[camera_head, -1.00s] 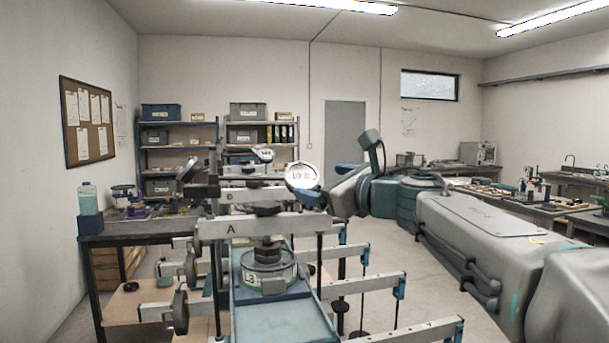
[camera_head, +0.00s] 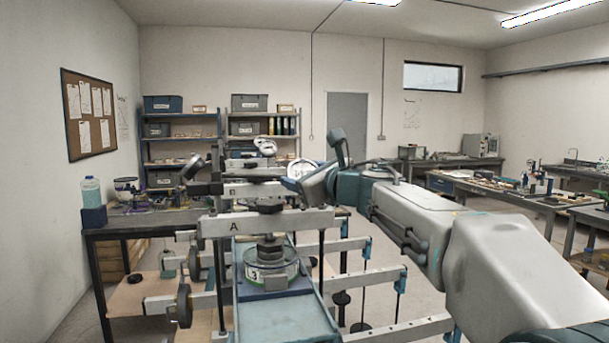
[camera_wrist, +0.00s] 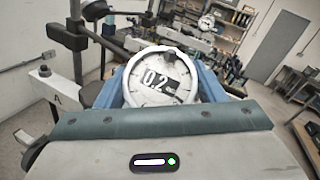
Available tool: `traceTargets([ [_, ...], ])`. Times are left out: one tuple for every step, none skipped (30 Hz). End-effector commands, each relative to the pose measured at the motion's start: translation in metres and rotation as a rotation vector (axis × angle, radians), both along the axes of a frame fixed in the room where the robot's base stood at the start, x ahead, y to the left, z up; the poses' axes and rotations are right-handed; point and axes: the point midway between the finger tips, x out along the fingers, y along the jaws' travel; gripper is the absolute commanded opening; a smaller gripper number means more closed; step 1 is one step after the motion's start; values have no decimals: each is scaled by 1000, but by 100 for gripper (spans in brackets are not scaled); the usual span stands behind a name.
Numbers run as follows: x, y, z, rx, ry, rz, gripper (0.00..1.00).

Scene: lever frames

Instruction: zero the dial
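In the head view the dial (camera_head: 300,168) sits by the frame marked B, beyond the frame marked A. My gripper (camera_wrist: 160,92) has its blue fingers on either side of the dial, spread about as wide as the gauge. Whether they touch its rim cannot be made out. In the head view my gripper (camera_head: 314,182) is right beside the dial, and the fingertips are partly hidden.
The frame A beam (camera_head: 270,222) crosses in front, above a round cell (camera_head: 270,270) on a teal tray. Lever arms with hanging weights stick out to the right. A second gauge (camera_head: 265,146) stands further back. A bottle (camera_head: 91,190) stands on the left.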

Motion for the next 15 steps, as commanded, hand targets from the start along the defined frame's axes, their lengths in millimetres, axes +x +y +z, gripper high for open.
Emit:
traceTargets([
  [0,0,0,1,1,0,40],
  [0,0,0,1,1,0,40],
  [0,0,0,1,1,0,40],
  [0,0,0,2,1,0,40],
  [0,0,-1,4,2,-3,40],
  [0,0,-1,9,3,-9,40],
  [0,0,-2,17,5,-17,40],
  [0,1,-3,26,6,-26,40],
  [0,0,-4,44,11,-44,40],
  [0,0,-4,57,14,-58,40],
  [-1,1,-5,73,20,-73,40],
  [-1,1,-5,92,25,-93,40],
  [-1,1,-4,107,30,-107,40],
  [0,1,-4,122,34,-122,40],
  [0,1,-3,137,38,-138,40],
])
